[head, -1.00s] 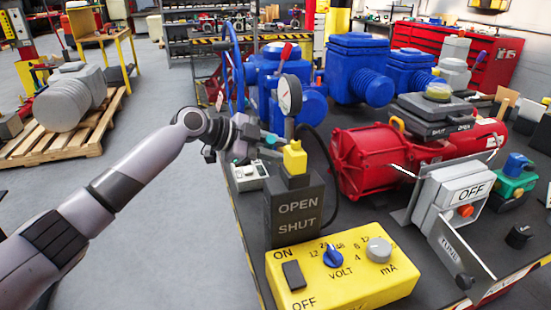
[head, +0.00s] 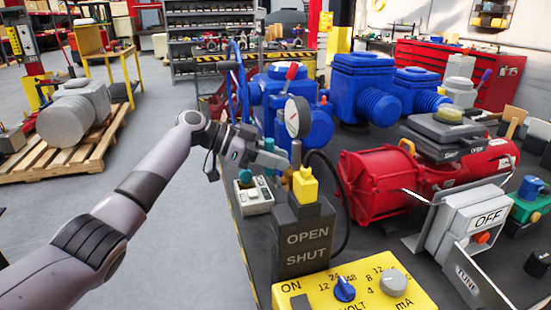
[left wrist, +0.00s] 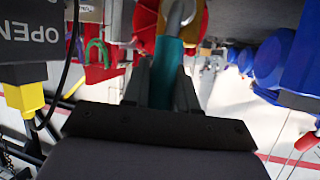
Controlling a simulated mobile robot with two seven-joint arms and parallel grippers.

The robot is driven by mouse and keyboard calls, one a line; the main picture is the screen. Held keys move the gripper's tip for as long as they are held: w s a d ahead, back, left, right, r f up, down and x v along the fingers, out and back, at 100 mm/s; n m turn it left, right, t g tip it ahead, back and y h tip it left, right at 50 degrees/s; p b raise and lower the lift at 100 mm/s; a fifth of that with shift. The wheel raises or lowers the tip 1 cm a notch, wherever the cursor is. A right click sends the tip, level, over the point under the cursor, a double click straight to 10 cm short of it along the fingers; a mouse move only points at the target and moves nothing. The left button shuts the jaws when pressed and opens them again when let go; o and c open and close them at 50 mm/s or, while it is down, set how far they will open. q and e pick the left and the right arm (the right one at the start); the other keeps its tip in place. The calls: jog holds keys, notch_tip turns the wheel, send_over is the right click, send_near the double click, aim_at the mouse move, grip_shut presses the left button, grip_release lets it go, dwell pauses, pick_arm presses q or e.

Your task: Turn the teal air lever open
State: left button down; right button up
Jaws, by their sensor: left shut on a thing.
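The teal air lever (left wrist: 167,72) shows in the left wrist view as a teal bar running up between the two dark fingers, with a grey metal fitting at its far end. My left gripper (left wrist: 160,88) is shut on it, one finger on each side. In the head view my left gripper (head: 272,158) is beside the pressure gauge (head: 298,117), just behind the yellow fitting on the dark OPEN/SHUT block (head: 304,240). Only a small teal patch of the lever shows there, mostly hidden by the gripper. My right gripper is not in view.
A yellow meter box (head: 365,290) stands in front of the block. A small white box (head: 253,197) sits below the gripper. A red actuator (head: 375,187) is to the right, with blue units (head: 362,85) behind. Open floor lies left of the bench.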

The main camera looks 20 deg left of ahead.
pick_arm(q)
jog(key=shift+f, duration=0.1)
dwell(0.3)
jog(key=c, duration=1)
grip_release()
jog(key=b+v, duration=0.1)
jog(key=v, duration=0.6)
